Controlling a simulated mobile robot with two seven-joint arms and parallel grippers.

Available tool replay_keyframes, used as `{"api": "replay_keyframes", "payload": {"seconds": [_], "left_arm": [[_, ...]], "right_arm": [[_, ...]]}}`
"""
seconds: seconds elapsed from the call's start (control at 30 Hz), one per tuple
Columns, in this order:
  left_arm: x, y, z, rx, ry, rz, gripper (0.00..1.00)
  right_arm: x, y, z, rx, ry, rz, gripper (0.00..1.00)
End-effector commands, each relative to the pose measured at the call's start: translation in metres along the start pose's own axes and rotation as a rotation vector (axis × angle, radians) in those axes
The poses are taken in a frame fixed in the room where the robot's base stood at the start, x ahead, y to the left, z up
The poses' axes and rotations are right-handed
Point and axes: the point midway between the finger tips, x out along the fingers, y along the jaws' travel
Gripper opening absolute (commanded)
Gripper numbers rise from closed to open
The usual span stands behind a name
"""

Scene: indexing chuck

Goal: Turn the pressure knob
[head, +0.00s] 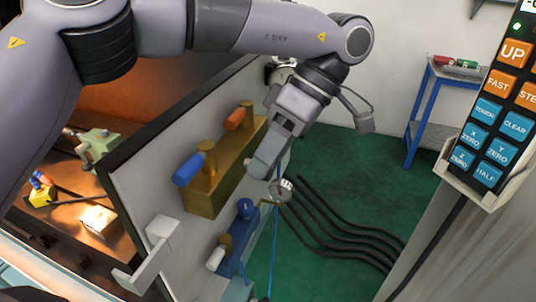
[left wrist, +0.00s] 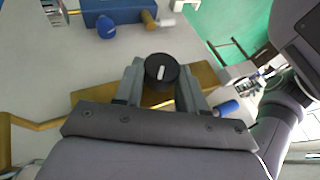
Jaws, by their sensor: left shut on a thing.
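The pressure knob (left wrist: 161,68) is a round black knob with a white pointer line, seen in the left wrist view. It sits between the two fingers of my left gripper (left wrist: 160,80), which is shut on it. In the head view my left gripper (head: 265,165) reaches down to the front of the grey panel (head: 150,190), beside the brass block (head: 213,183). Its fingers hide the knob there. In the left wrist view the pointer line runs nearly straight up and down. My right gripper is in neither view.
The brass block carries a blue cylinder (head: 188,168) and an orange cylinder (head: 240,116). A blue fitting (head: 240,232) is below it. A small dial (head: 281,189) is close to my fingers. A button pendant (head: 492,110) hangs at the right. Black hoses (head: 335,232) cross the green floor.

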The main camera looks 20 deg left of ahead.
Motion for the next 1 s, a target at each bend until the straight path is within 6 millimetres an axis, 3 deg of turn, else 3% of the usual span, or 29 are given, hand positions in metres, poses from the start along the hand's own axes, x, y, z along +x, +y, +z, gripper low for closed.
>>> {"api": "replay_keyframes", "payload": {"seconds": [0.73, 0.77, 0.8, 1.0], "left_arm": [[-0.0017, 0.0007, -0.0005, 0.025, 0.001, -0.060, 0.09], [-0.0017, 0.0007, -0.0005, 0.025, 0.001, -0.060, 0.50], [-0.0016, 0.0007, -0.0005, 0.025, 0.001, -0.060, 0.63], [-0.0008, 0.0009, -0.0004, 0.025, 0.002, -0.061, 0.65]], "right_arm": [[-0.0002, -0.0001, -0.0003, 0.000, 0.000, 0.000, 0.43], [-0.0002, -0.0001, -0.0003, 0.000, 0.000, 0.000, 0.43], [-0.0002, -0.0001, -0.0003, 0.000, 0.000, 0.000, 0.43], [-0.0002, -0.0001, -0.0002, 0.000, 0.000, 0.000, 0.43]]}}
